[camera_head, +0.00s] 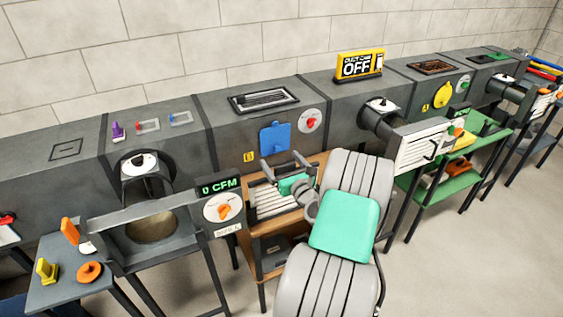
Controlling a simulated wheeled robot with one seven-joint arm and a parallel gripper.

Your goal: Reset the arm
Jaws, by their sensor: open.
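My arm comes up from the bottom of the head view, with grey ribbed links and a teal pad. Its end, my gripper (281,161), is near the middle of the picture, in front of the long grey duct (225,142). The two dark fingers are spread apart, and no object shows between them. The gripper appears over a slatted white panel (268,203) on the wooden stand (290,224). I cannot tell whether it touches the panel. My forearm hides part of the stand.
A yellow "OFF" sign (360,65) stands on the duct. A "0 CFM" panel (220,187) is left of my gripper. A grey side table (62,292) holds orange and yellow pieces. A green stand (432,191) is on the right. Open floor (470,260) lies at lower right.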

